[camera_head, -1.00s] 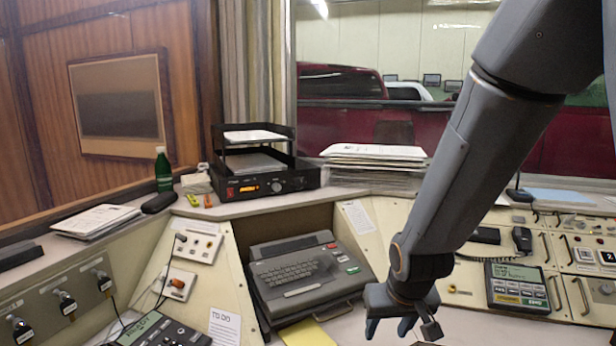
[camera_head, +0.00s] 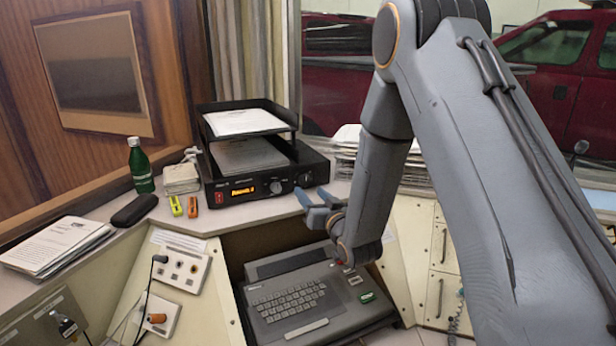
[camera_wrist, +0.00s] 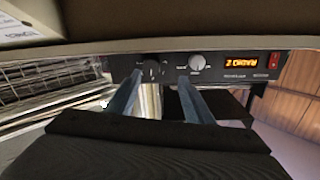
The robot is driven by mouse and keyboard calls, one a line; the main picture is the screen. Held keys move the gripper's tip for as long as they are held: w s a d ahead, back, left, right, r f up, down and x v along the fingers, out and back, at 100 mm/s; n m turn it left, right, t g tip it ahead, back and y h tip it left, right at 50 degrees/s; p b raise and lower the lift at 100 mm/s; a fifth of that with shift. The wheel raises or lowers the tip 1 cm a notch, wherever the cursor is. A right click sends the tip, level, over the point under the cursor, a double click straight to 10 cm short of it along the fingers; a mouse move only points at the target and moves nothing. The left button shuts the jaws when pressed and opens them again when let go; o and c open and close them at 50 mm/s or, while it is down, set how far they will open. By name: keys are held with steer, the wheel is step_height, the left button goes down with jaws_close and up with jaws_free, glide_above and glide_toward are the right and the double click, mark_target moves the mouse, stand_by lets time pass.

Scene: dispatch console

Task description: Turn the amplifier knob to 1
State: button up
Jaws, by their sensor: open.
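The black amplifier (camera_head: 232,207) stands on the console ledge under a paper tray. Its front has a lit orange display (camera_head: 243,191), a pale round knob (camera_head: 276,187) and a dark knob (camera_head: 305,179) further right. The wrist view is upside down; there the display (camera_wrist: 242,64) seems to read RADIO 2. My gripper (camera_head: 318,208) is open and empty, just in front of the amplifier's right end. In the wrist view my fingers (camera_wrist: 160,78) straddle the dark knob (camera_wrist: 152,68) in line of sight, apparently short of it. The pale knob (camera_wrist: 197,62) shows beside one finger. Knob pointer settings are too small to read.
A keyboard terminal (camera_head: 310,300) sits below my gripper.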

mark_target(306, 181)
steer(key=shift+h, duration=0.3)
steer(key=w+p, duration=0.2)
steer(key=w, duration=0.4)
steer(key=shift+a, duration=0.1)
steer(key=shift+w+a, duration=0.25)
steer(key=shift+w, duration=0.3)
steer(key=c, duration=0.9)
steer(key=shift+a, duration=0.15)
steer(key=shift+c, duration=0.7)
